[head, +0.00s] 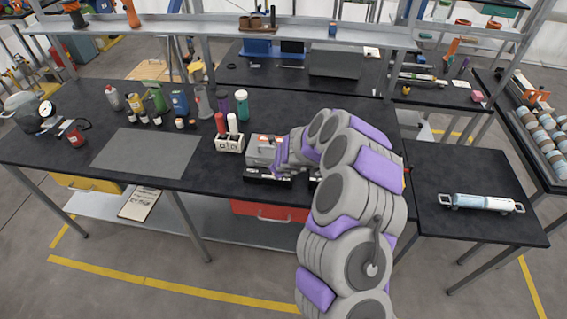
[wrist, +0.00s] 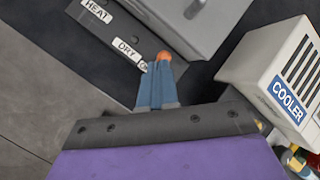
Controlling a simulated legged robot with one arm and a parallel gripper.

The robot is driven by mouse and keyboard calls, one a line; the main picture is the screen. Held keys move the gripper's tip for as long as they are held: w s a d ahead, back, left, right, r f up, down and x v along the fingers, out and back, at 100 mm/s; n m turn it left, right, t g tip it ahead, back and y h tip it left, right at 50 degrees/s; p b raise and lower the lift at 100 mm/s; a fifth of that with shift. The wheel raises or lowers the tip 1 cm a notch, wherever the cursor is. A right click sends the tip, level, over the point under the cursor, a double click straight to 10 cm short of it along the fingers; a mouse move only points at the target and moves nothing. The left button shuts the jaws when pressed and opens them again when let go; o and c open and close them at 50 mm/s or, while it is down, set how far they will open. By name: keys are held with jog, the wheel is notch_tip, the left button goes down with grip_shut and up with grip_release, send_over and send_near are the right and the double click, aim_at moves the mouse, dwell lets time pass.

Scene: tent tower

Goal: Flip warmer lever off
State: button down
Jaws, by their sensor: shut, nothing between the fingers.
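My gripper (wrist: 158,84) is shut and empty, its blue fingers together in the wrist view. A small orange knob (wrist: 163,56) shows right at the fingertips and looks close to or touching them; the fingers hide what is below it. A dark panel (wrist: 85,45) with white HEAT and DRY labels lies beside it. A grey metal box (wrist: 215,25) stands just beyond the fingertips. In the head view the grey box (head: 263,148) sits on the black bench, with my gripper (head: 276,172) at its front right. No label reads WARMER, and the lever's position cannot be told.
A white unit labelled COOLER (wrist: 290,85) stands right of my gripper in the wrist view. In the head view, a white holder (head: 230,144) is left of the grey box. Bottles line the back of the bench. A grey mat (head: 145,152) at left is clear.

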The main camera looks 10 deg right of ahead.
jog(key=h+p, duration=0.1)
jog(key=p, duration=0.2)
jog(key=shift+a+g, duration=0.3)
jog(key=shift+a, duration=0.05)
jog(key=shift+a+f+n+h+p, duration=0.1)
jog(key=shift+f+n+h+p, duration=0.2)
jog(key=shift+p, duration=0.15)
jog(key=shift+r, duration=0.2)
jog(key=shift+w+r+p, duration=0.2)
jog(key=shift+r+p, duration=0.6)
jog(key=shift+p, duration=0.05)
